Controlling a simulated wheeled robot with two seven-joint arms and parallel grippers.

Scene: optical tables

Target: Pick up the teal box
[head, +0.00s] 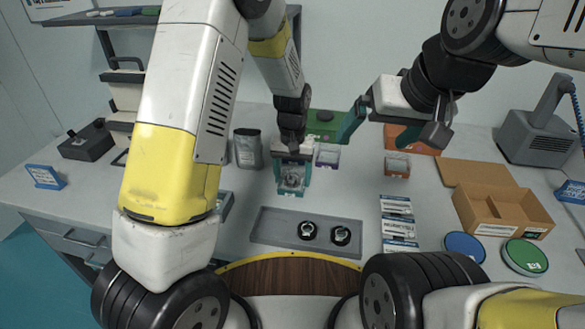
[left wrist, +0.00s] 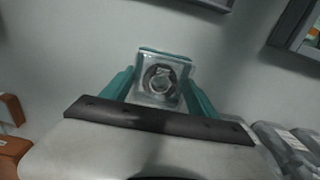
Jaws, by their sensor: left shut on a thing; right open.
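The teal box (head: 291,182) is a small clear-topped box with teal sides and a round metal part inside. In the head view it is at the middle of the table, behind the grey tray. My left gripper (head: 293,165) reaches down to it and is shut on it, with a finger on each side. In the left wrist view the teal box (left wrist: 161,78) sits between the teal fingertips. Whether it touches the table is hard to tell. My right gripper (head: 396,127) is open and empty, above the table to the right.
A grey tray (head: 265,236) with two round dark parts lies in front. A purple-edged box (head: 328,155) and an orange box (head: 397,166) stand behind and right. Labelled packets (head: 398,228), a cardboard box (head: 500,210) and two round lids (head: 525,256) lie right. A grey pouch (head: 248,149) stands left.

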